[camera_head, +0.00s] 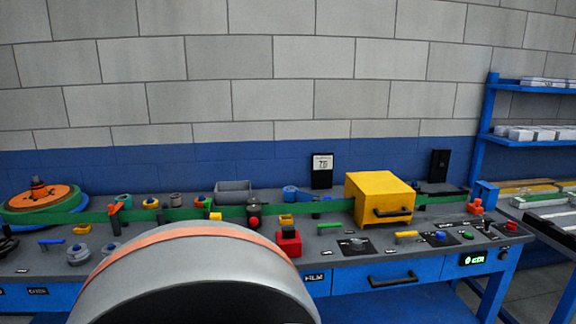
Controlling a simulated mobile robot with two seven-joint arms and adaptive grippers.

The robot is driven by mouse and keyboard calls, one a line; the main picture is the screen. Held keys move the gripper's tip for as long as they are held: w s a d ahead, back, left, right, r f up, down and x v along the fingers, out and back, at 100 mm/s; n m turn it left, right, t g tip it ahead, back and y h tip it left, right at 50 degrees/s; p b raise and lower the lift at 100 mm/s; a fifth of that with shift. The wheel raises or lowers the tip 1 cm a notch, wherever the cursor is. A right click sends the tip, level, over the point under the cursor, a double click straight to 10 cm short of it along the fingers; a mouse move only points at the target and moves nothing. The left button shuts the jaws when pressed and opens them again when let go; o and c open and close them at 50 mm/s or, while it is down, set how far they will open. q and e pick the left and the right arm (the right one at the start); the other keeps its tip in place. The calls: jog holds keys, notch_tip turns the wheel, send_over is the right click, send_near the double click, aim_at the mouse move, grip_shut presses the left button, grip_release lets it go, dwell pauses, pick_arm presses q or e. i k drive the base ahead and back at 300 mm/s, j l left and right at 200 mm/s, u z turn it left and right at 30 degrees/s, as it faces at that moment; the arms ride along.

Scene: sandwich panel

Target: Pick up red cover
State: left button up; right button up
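A small red block-like piece (289,246) with a dark top stands on the grey tabletop near the middle. It is the clearest red thing that could be the red cover, but I cannot tell for certain. A smaller red-and-dark knob-like part (253,217) is just left of it. A large grey rounded body with an orange band, likely part of my arm, fills the lower left foreground and hides the table's front there. Its edge comes close to the red piece in the picture. Neither gripper shows in the view.
A yellow box (380,190) with a black handle stands right of the red piece. A green strip (150,213) runs along the table among several small fixtures. A green-and-orange reel (42,203) is at far left. A blue shelf (535,138) stands at right.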

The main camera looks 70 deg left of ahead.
aim_at(289, 240)
jog(key=j+u, duration=0.15)
jog(key=u, duration=3.45)
